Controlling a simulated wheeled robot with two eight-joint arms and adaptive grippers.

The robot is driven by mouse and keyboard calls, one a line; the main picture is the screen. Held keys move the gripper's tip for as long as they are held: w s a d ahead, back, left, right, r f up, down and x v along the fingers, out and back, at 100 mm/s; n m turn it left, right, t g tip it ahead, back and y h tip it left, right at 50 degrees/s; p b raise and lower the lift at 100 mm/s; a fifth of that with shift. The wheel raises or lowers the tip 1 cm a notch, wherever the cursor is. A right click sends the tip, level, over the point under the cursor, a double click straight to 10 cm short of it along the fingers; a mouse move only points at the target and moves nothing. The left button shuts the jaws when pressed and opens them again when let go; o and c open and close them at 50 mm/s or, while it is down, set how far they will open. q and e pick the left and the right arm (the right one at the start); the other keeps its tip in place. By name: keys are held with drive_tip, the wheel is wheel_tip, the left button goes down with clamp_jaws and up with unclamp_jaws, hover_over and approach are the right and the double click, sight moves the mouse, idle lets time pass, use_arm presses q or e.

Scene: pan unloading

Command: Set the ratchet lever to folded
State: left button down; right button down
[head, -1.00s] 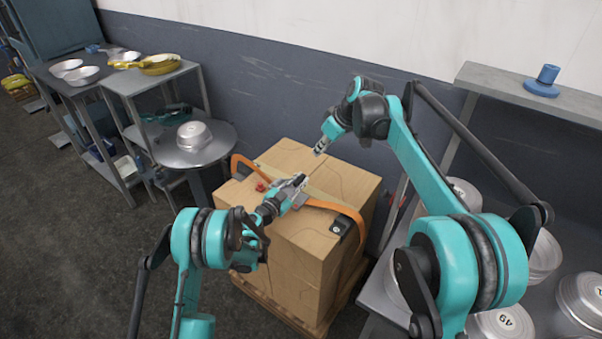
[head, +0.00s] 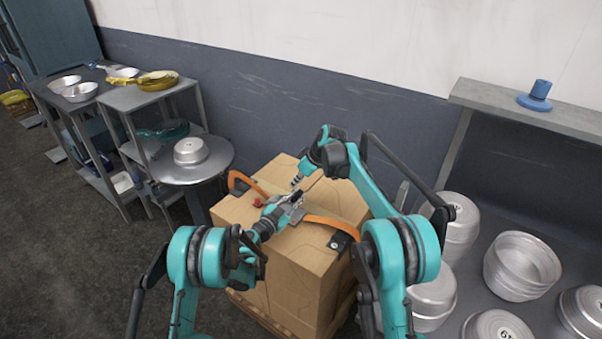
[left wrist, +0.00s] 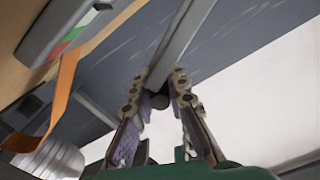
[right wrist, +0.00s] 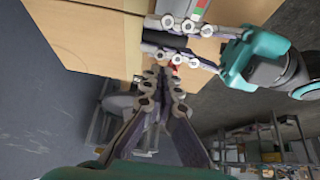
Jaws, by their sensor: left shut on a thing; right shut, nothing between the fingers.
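The ratchet (head: 297,214) sits on the orange strap (head: 335,222) across the top of a cardboard box (head: 265,265). In the left wrist view the ratchet body (left wrist: 70,32) shows a green and red label. My left gripper (head: 290,203) is shut on the ratchet lever, a grey bar (left wrist: 180,45) between its fingers. The lever stands out from the ratchet body; its exact angle is hard to tell. My right gripper (head: 296,183) is shut and empty, just beyond the left fingers. In the right wrist view its tips (right wrist: 160,78) are close to the left gripper (right wrist: 180,42).
A small red thing (head: 258,202) lies on the box left of the ratchet. A round table (head: 215,165) with a pan (head: 190,150) stands behind left. Stacked pans (head: 520,265) stand on the right under a grey shelf (head: 530,112). Both arms crowd the box top.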

sight(298, 196)
drive_tip(key=shift+s+d+f, duration=0.15)
drive_tip(key=shift+d+f, duration=0.1)
drive_tip(key=shift+f, duration=0.45)
drive_tip(key=shift+s+d+f, duration=0.1)
drive_tip(key=shift+d+f, duration=0.1)
drive_tip(key=shift+f, duration=0.5)
use_arm(q)
drive_tip(key=shift+r, duration=0.15)
use_arm(e)
drive_tip(key=shift+s+d+f, duration=0.15)
drive_tip(key=shift+d+f, duration=0.05)
drive_tip(key=shift+f, duration=0.2)
drive_tip(key=shift+s+d+f, duration=0.15)
drive_tip(key=shift+d+f, duration=0.05)
drive_tip(key=shift+f, duration=0.2)
use_arm(q)
drive_tip(key=c, duration=1.5)
unclamp_jaws()
use_arm(e)
drive_tip(key=shift+f, duration=0.1)
use_arm(q)
drive_tip(key=shift+s, duration=0.1)
